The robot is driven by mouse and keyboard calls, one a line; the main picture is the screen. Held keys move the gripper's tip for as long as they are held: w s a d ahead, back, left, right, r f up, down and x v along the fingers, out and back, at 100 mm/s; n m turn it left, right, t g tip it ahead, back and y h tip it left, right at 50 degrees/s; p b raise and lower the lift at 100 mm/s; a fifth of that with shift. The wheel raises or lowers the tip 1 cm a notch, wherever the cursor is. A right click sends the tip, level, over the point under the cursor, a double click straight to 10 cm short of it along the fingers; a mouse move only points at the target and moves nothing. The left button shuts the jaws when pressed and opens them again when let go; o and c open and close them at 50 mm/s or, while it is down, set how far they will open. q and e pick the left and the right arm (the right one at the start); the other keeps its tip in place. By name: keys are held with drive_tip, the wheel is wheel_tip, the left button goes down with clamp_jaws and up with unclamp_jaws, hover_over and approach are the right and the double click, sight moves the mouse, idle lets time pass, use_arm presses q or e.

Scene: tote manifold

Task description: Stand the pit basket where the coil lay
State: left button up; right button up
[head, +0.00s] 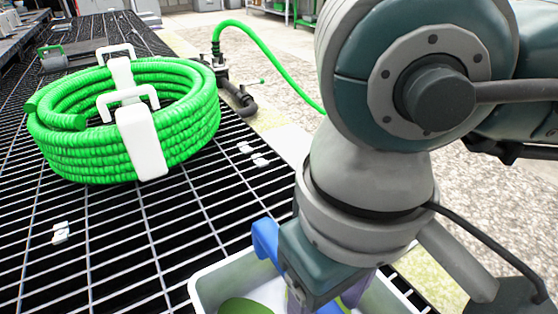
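The coil (85,135) is a thick green ribbed hose. It lies on the black grating at the left, with white straps and handles (142,140) on it. My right arm comes in from the right, and its gripper (318,290) points down over a pale grey tote (210,287) at the bottom edge. The fingertips are hidden or cut off, so I cannot tell what they hold. A blue part (265,240) shows beside the gripper. I cannot make out for certain which thing is the pit basket. My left gripper is out of view.
Small white clips sit on the grating (115,235) at the left (60,233) and right of the coil (252,153). A dark pipe fitting (222,72) with a green hose (270,55) stands behind. The grating in front of the coil is mostly clear.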

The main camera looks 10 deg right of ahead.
drive_tip(key=shift+r, duration=0.2)
wheel_tip(320, 180, up, 12)
drive_tip(key=p, duration=0.3)
drive_tip(key=shift+a+p, duration=0.1)
drive_tip(key=shift+p, duration=0.25)
